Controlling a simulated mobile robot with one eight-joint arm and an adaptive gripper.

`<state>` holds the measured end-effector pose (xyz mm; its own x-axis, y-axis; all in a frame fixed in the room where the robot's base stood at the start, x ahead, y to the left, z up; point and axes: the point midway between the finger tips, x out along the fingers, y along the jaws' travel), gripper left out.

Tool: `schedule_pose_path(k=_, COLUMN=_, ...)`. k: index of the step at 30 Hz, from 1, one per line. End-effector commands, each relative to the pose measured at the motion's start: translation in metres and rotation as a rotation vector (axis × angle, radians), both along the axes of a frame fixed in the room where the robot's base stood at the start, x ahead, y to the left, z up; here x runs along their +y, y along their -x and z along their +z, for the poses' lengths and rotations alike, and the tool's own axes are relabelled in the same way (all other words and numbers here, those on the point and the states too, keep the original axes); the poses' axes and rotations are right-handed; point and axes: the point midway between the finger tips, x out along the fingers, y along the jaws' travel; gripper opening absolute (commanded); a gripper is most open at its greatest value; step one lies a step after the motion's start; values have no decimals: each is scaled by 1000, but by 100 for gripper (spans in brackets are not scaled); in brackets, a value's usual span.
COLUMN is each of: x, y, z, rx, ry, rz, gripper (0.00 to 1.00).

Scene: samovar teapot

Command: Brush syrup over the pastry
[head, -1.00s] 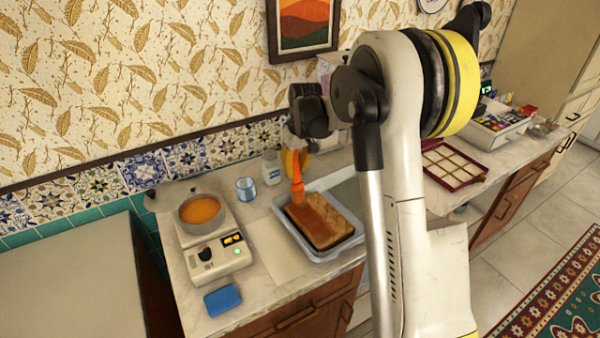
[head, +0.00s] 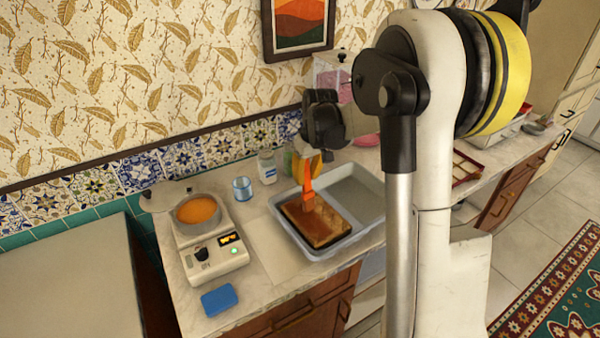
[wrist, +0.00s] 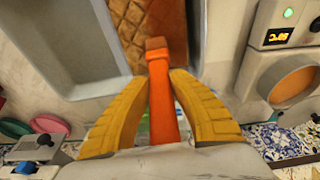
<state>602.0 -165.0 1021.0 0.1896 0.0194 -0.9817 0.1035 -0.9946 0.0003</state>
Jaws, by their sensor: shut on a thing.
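My gripper (head: 308,168) is shut on an orange brush (head: 308,190), with one yellow finger on each side of the handle in the wrist view (wrist: 157,79). The brush points down, slightly tilted, at the far side of the pastry (head: 320,225); I cannot tell whether its tip touches. The pastry is a rectangular slab on a dark base inside a grey tray (head: 369,190). Its top is partly glossy dark brown, with paler areas along the near right part. The wrist view shows its diamond-patterned top (wrist: 128,40). Orange syrup fills a pot (head: 198,212) at the left.
The pot stands on a cream appliance (head: 218,262) with a lit display. A blue sponge (head: 219,300), a blue glass (head: 243,189) and a white-labelled jar (head: 267,167) are nearby. A lid (head: 163,196) lies behind the pot. A framed picture (head: 298,28) hangs above.

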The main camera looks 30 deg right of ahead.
Motion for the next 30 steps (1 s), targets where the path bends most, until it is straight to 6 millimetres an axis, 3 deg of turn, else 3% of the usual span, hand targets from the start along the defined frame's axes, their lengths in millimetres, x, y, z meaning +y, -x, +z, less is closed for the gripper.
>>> schedule_pose_path(k=30, x=-21, y=69, z=0, rx=1, ry=1, rz=-2, gripper=0)
